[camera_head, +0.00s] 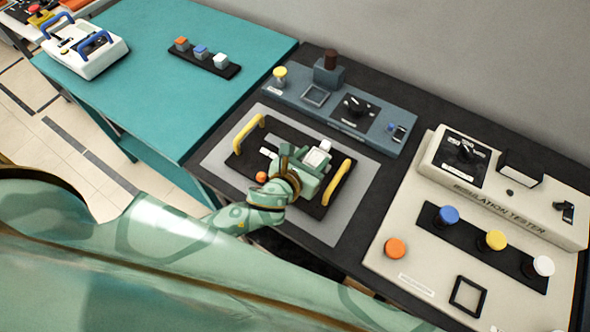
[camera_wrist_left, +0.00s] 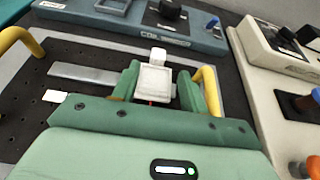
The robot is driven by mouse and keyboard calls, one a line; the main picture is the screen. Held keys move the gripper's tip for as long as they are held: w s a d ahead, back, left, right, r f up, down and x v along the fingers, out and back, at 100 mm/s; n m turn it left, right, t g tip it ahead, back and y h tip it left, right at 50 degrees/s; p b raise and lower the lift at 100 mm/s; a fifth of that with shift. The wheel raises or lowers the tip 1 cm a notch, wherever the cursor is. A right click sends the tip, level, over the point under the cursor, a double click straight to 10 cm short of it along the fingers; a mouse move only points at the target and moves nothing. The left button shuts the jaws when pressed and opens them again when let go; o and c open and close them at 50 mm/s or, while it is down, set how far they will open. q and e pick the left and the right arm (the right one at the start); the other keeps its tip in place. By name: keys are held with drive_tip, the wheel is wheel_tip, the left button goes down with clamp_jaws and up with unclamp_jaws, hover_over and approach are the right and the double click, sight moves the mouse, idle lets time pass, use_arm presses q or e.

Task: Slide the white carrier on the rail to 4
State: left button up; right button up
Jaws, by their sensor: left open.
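A small white block, apparently the white carrier (camera_head: 318,155), sits on the black perforated board (camera_head: 243,162) between two yellow handles. My left gripper (camera_head: 313,166) is over the right half of this board. In the left wrist view the white block (camera_wrist_left: 153,82) stands between the two green fingers of my open left gripper (camera_wrist_left: 158,90). I cannot tell whether the fingers touch it. A pale grey strip (camera_wrist_left: 85,74) lies left of the fingers; I cannot tell if it is the rail. No number 4 is readable. My right gripper is not in view.
The yellow handle (camera_head: 339,182) stands close right of my gripper. An orange ball (camera_head: 262,177) is on the board's left. A blue-grey console (camera_head: 300,97) stands behind, and a beige tester (camera_head: 410,258) to the right. The teal table (camera_head: 150,95) is mostly clear.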

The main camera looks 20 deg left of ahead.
use_arm(q)
drive_tip(key=p+v, duration=0.1)
drive_tip(key=v, duration=0.8)
drive_tip(key=shift+s, duration=0.35)
